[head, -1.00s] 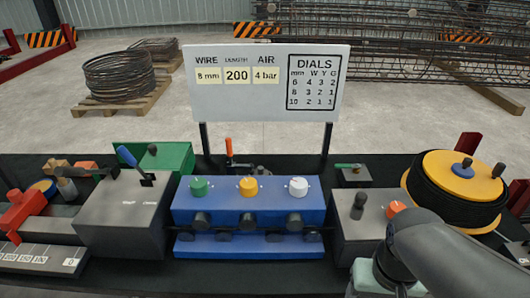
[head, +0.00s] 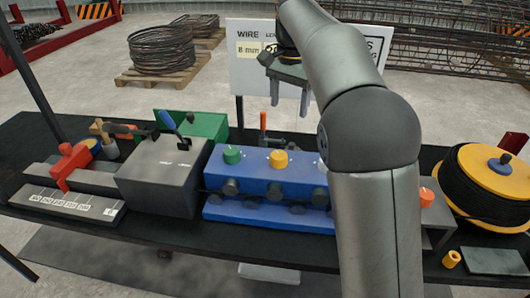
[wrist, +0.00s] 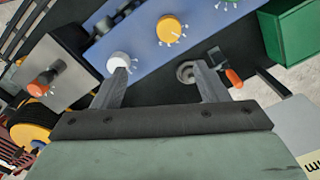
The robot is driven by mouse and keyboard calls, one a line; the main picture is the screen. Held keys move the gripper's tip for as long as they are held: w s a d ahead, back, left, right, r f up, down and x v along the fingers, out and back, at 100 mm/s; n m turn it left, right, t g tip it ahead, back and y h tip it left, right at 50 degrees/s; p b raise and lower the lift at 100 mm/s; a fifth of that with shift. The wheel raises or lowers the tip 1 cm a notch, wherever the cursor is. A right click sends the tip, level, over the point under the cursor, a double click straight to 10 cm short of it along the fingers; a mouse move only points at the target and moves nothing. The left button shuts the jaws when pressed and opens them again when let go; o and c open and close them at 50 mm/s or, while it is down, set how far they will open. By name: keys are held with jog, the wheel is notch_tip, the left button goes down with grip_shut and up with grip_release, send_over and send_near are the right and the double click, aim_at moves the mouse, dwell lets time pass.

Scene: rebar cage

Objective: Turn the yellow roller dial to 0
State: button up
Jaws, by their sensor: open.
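The yellow dial (head: 278,159) sits on top of the blue box (head: 257,180), to the right of the green dial (head: 232,155). In the wrist view the yellow dial (wrist: 171,29) shows with white tick marks beside it, and the white dial (wrist: 119,62) is near one finger. My gripper (head: 290,92) is open and empty, raised above and behind the blue box with its fingers pointing down. It is apart from the yellow dial. The white dial is mostly hidden behind my arm in the head view. The number at the yellow dial is too small to read.
The sign board (head: 245,60) stands behind the bench, partly covered by my arm. An orange-handled lever (head: 263,122) stands behind the blue box. A grey box (head: 165,180) with a blue lever is at left. A yellow wire spool (head: 485,165) is at right.

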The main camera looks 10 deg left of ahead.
aim_at(279, 155)
jog(key=f, duration=0.5)
jog(key=a+f, duration=0.1)
jog(key=f, duration=0.5)
jog(key=a+f, duration=0.1)
jog(key=f, duration=0.5)
jog(key=shift+w, duration=0.35)
jog(key=shift+d, duration=0.1)
jog(key=c, duration=1)
